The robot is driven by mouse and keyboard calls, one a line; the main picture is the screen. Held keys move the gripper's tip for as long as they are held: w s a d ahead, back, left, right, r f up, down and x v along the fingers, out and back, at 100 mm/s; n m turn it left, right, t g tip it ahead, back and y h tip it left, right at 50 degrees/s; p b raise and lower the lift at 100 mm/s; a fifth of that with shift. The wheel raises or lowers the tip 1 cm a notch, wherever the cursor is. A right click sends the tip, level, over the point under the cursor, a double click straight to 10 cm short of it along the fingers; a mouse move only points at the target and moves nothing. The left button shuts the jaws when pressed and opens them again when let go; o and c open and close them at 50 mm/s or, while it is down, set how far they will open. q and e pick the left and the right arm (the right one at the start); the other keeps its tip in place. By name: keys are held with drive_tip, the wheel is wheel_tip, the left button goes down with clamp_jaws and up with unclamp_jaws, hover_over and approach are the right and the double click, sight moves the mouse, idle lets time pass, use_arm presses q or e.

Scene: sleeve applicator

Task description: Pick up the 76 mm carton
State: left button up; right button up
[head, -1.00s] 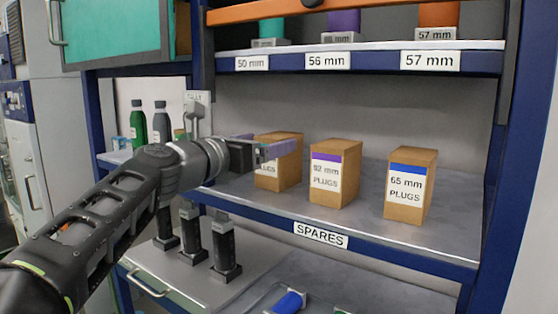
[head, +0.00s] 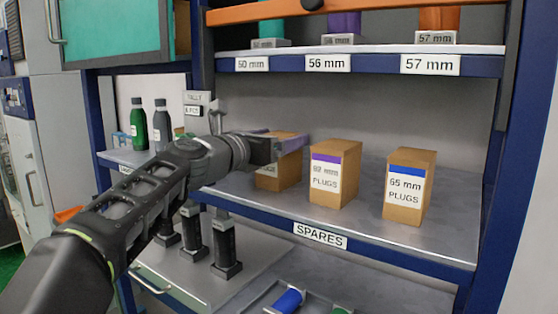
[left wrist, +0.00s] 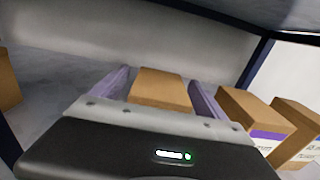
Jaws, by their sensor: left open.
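My left gripper (head: 284,141) reaches in over the spares shelf, open, with its purple fingers at the top of a brown carton (head: 280,176). In the left wrist view this carton (left wrist: 160,88) sits between the two open fingers, one on each side. My gripper hides the upper part of its label in the head view, so its size cannot be read. The carton with the purple band, which seems to read 62 mm (head: 333,174), and the blue-banded 65 mm carton (head: 409,188) stand to its right. My right gripper is out of view.
Another carton (left wrist: 8,80) shows at the left edge of the left wrist view. The upper shelf (head: 365,63) runs above the cartons. A blue post (head: 515,150) bounds the right. Bottles (head: 138,125) stand at left, and black upright tools (head: 225,247) stand below.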

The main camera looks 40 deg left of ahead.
use_arm(q)
drive_tip(key=shift+c, duration=0.2)
drive_tip(key=c, duration=1.8)
drive_tip(key=shift+o, duration=0.2)
drive_tip(key=shift+r, duration=0.2)
drive_tip(key=shift+r+p, duration=0.4)
drive_tip(key=shift+r, duration=0.2)
wheel_tip(320, 180, up, 2)
drive_tip(key=shift+r+p, duration=0.1)
drive_tip(key=shift+p, duration=0.4)
drive_tip(key=s+b, duration=0.4)
drive_tip(key=s, duration=1.4)
drive_tip(key=shift+b, duration=0.35)
